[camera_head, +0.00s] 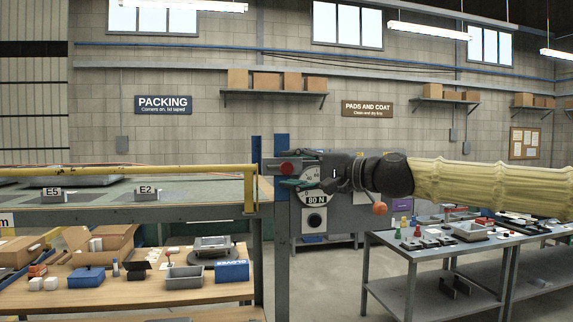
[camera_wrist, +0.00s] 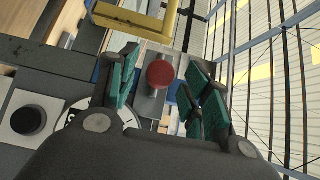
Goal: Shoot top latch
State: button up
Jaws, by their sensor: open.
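The top latch shows as a red round knob (camera_head: 287,168) on a small grey mount at the upper left of a grey post-mounted unit (camera_head: 314,245). In the wrist view the red knob (camera_wrist: 160,74) stands between the two green-padded fingers. My gripper (camera_head: 296,184) reaches in from the right, close to the knob; it also shows in the wrist view (camera_wrist: 165,78). Its fingers are open, with visible gaps on both sides of the knob. Part of the latch mount is hidden behind the fingers in the head view.
A dial marked 80 N (camera_head: 317,196) and a black button (camera_head: 314,220) sit just below my gripper. An orange knob (camera_head: 379,208) juts out under my wrist. A yellow rail (camera_head: 150,168) ends left of the latch. Cluttered benches stand on both sides.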

jog(key=shift+x, duration=1.05)
jog(key=shift+c, duration=0.2)
grip_shut()
